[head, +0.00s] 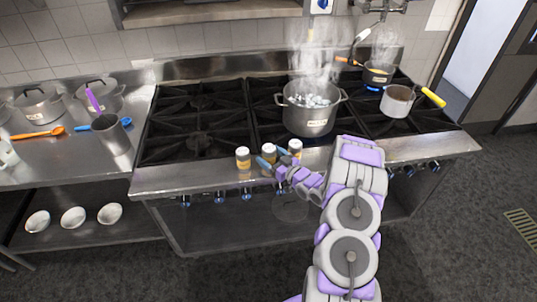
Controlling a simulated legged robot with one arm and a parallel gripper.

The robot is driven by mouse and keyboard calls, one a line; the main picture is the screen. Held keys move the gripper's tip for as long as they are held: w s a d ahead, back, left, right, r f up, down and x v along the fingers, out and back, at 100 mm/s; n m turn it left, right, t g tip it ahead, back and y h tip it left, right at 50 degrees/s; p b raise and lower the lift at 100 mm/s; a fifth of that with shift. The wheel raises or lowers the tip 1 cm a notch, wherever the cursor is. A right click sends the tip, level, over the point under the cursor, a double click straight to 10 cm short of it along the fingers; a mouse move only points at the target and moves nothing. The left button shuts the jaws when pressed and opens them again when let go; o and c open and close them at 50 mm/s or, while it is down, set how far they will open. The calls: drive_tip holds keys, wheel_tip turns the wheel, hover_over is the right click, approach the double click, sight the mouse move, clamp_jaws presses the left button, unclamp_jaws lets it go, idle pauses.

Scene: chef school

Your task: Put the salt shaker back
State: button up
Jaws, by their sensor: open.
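Three small shakers with yellowish labels stand in a row on the stove's front ledge: a left shaker (243,157), a middle shaker (269,152) and a right shaker (295,147). Their labels are too small to read, so I cannot tell which one is the salt shaker. My gripper (272,157) is open, with its blue fingertips pointing left at the middle shaker. The fingers cover the lower part of that shaker. I cannot tell whether they touch it.
A steaming large pot (309,122) stands on the stove (200,100) behind the shakers. A smaller pan (397,101) with a yellow handle and another steaming pan (376,77) stand to the right. A steel counter (60,160) holds pots and utensils at left.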

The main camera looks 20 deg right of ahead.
drive_tip(key=v, duration=1)
drive_tip(key=shift+s+p, duration=0.2)
drive_tip(key=shift+p, duration=0.2)
drive_tip(key=shift+r, duration=0.1)
